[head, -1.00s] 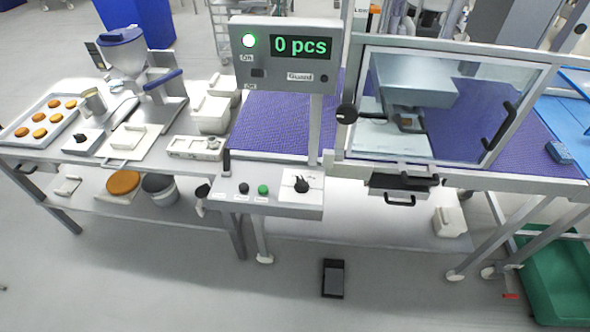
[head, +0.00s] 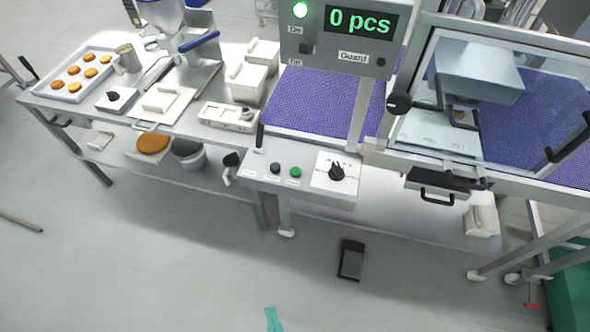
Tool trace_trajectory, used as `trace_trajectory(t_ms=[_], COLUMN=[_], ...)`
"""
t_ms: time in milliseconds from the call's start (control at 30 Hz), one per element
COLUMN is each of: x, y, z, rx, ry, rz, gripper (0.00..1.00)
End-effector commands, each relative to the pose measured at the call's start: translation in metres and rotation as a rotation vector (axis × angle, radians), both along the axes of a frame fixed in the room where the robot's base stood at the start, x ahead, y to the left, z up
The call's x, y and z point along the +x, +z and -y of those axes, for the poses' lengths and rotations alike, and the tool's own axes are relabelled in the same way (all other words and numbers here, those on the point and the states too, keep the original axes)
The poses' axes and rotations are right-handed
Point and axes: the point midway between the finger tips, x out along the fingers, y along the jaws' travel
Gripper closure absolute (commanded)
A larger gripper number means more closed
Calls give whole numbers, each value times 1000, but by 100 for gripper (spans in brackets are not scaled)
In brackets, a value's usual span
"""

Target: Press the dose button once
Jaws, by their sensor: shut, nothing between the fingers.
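In the head view, a hopper machine (head: 178,40) with a blue rim and blue handle stands on the left table. In front of it is a small white box with a black round button (head: 115,95). A grey panel on the middle machine carries another black button (head: 275,167), a green button (head: 295,172) and a black rotary knob (head: 336,172). Their small labels are too blurred to read, so I cannot tell which is marked dose. I cannot make out my gripper in this view.
A tray (head: 64,97) of filled rounds lies at the far left. A display (head: 360,21) reads "0 pcs" beside a lit green lamp. A clear guard (head: 500,85) covers the right machine. A pedal (head: 351,259) and an unclear teal piece (head: 273,319) show over the open floor.

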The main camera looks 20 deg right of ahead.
Motion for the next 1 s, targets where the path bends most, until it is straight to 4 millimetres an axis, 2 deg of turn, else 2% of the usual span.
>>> trace_trajectory(t_ms=[267, 467, 700, 900, 1000], x=[90, 168, 258, 321, 345], y=[-11, 0, 39, 87, 112], z=[-11, -18, -17, -4, 3], rx=[310, 537, 747, 851, 879], ry=[-135, -156, -96, -5, 54], rz=[48, 90, 137, 157, 151], gripper=[100, 100, 100, 100, 100])
